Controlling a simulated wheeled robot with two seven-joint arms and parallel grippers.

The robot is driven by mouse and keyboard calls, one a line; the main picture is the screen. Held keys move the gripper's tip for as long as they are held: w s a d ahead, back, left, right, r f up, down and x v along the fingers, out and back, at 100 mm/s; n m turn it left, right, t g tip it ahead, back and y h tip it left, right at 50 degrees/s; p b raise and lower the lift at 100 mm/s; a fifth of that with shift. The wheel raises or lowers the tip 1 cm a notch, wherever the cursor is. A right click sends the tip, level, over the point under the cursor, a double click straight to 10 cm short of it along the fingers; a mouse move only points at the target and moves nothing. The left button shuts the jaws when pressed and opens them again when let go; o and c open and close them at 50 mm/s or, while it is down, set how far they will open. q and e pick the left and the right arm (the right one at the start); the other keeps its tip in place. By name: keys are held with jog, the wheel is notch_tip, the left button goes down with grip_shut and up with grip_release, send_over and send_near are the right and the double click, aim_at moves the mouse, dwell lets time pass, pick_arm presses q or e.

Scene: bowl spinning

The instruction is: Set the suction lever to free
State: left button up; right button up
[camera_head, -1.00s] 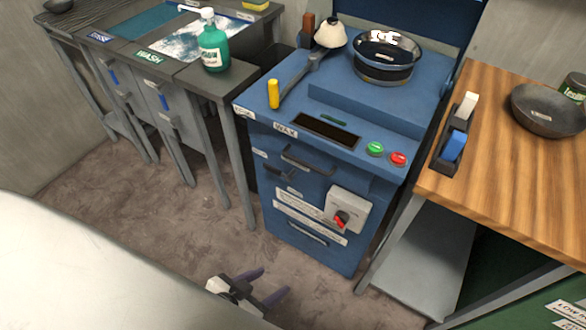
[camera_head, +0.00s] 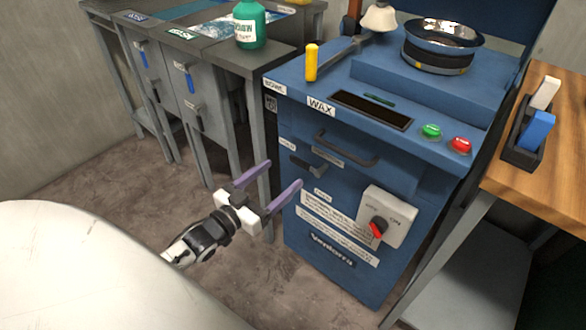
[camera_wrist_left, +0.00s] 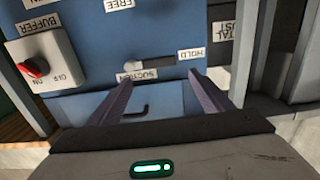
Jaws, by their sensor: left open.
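The suction lever (camera_head: 310,167) is a short dark handle on the blue machine's front, below the drawer handle. In the left wrist view, which shows the panel upside down, the lever (camera_wrist_left: 150,65) lies between the SUCTION label (camera_wrist_left: 137,75) and the HOLD label (camera_wrist_left: 190,54), its arm pointing towards HOLD. The FREE label (camera_wrist_left: 118,4) sits apart from it at the top. My left gripper (camera_head: 284,174) is open and empty, its purple fingers in front of the panel near the lever; contact cannot be told. My right gripper is not in view.
A switch box with a red knob (camera_head: 377,230) sits right of the lever. A drawer handle (camera_head: 345,150) juts out above it. The grey wash table (camera_head: 235,62) stands left and a wooden table (camera_head: 560,150) right. Floor in front of the machine is open.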

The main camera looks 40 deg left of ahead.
aim_at(298, 161)
pick_arm(q)
jog(key=w, duration=0.4)
jog(key=w+b, duration=0.1)
jog(key=w, duration=0.1)
jog(key=shift+w+d, duration=0.1)
jog(key=shift+d, duration=0.2)
jog(key=shift+c, duration=0.5)
jog(key=c, duration=1.4)
